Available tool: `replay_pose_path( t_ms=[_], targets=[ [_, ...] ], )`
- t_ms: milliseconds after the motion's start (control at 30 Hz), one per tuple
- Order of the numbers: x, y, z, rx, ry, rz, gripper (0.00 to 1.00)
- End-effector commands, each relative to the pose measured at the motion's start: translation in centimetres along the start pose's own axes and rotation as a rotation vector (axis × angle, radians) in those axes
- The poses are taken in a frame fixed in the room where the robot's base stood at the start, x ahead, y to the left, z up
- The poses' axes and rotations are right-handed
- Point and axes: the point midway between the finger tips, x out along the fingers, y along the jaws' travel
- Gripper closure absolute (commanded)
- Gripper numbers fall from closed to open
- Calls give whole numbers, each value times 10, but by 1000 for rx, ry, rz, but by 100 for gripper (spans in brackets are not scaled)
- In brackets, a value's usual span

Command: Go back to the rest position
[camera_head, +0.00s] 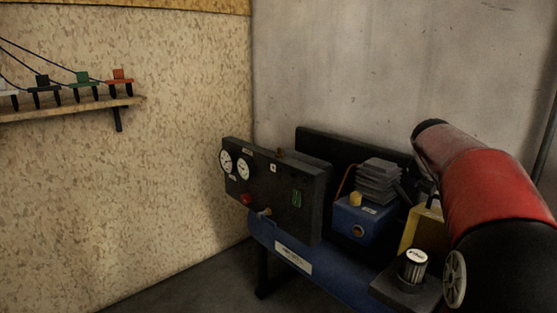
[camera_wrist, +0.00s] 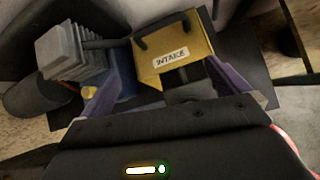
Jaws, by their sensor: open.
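My gripper (camera_wrist: 157,48) shows in the wrist view, with its two purplish fingers spread apart. Between and beyond them is a yellow box (camera_wrist: 176,64) labelled INTAKE, with black handle-like parts on it. I see nothing held, and I cannot tell how far the fingers are from the box. In the head view the yellow box (camera_head: 420,228) is partly hidden behind my red and black arm at the right. My gripper cannot be made out there.
A blue compressor (camera_head: 325,276) with a dark gauge panel (camera_head: 268,190) stands by the grey wall. A finned grey block (camera_head: 377,182) and a white-topped cylinder (camera_head: 413,265) are close to my arm. A wooden shelf (camera_head: 60,110) with coloured clips is at left. Floor at lower left is clear.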

Motion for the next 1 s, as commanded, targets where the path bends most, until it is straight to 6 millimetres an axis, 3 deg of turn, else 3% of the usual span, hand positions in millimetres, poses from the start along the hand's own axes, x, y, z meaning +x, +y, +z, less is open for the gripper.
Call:
replay_pose_path(
  t_ms=[100,300,500,700,833,1000],
  targets=[
    [-41,1,-45,271,54,46,0],
    [-100,-16,-136,832,201,67,0],
    [-140,-52,-231,1382,368,-8,0],
    [-157,-93,-314,1851,499,-166,0],
    [-160,-111,-346,2039,540,-257,0],
    [-159,-120,-361,2135,554,-310,0]
  ],
)
